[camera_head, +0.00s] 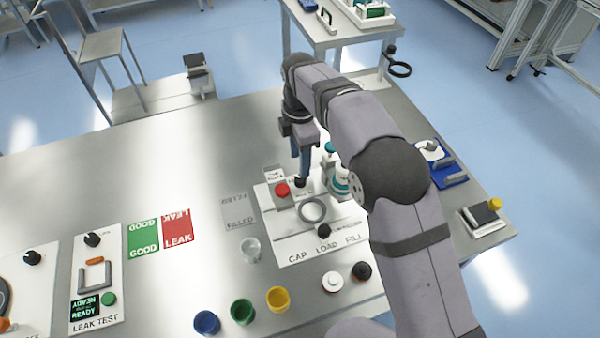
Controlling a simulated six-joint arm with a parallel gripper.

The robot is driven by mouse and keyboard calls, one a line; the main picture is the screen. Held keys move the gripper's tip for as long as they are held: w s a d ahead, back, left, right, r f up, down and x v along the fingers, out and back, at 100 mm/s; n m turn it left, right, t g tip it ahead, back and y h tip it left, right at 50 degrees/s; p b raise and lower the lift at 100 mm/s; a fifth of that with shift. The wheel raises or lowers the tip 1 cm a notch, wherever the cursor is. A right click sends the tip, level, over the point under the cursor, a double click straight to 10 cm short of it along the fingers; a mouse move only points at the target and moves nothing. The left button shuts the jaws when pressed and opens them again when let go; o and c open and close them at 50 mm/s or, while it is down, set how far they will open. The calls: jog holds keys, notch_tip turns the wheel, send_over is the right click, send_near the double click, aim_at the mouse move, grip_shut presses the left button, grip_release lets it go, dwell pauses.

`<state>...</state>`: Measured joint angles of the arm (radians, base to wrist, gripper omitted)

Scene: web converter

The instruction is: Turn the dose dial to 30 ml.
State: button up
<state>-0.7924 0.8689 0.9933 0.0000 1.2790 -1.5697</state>
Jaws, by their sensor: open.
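The white filling panel (290,249), marked CAP, LOAD and FILL, stands on the metal table. A small black knob (300,183) near its back edge, beside a small label too blurred to read, appears to be the dose dial. Its setting cannot be made out. My gripper (302,172) points down right over this knob, its blue-grey fingers close to it. The gripper is open; whether the fingers straddle or touch the knob cannot be told from this angle.
A red button (282,189) sits just left of the knob, and a teal-and-white bottle-like part (341,182) to its right. A grey ring (312,210) and another black knob (323,231) lie in front.

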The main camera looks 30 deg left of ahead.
aim_at(300, 180)
jog(key=shift+f+p, duration=0.7)
jog(key=shift+f, duration=2.75)
jog(key=c, duration=1)
